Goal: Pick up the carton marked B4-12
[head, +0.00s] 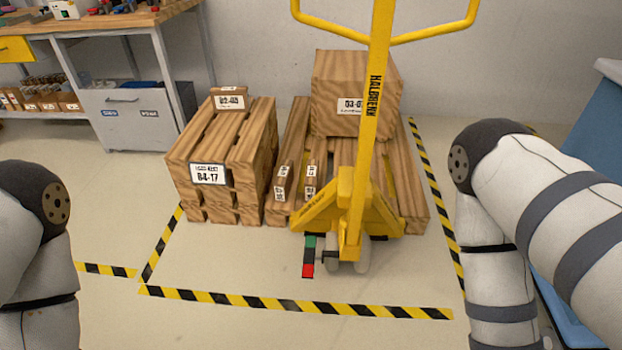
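I cannot make out any label reading B4-12. A wooden slatted crate or stack (190,195) at the left of the marked floor bay has a label that reads B4-17. A small carton (229,91) lies on top of it; its label is small and seems to end in 08. A large wood-textured box (350,75) on the pallet stack has a label partly hidden by the pallet jack's mast. Parts of my two arms show at the left and right edges. Neither gripper is in view.
A yellow pallet jack (372,130) stands in front of the slatted pallets (412,190). Yellow-black tape (290,303) borders the bay. A workbench (95,22) with a grey cabinet (130,120) is at back left, a blue object (595,130) at right. The front floor is clear.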

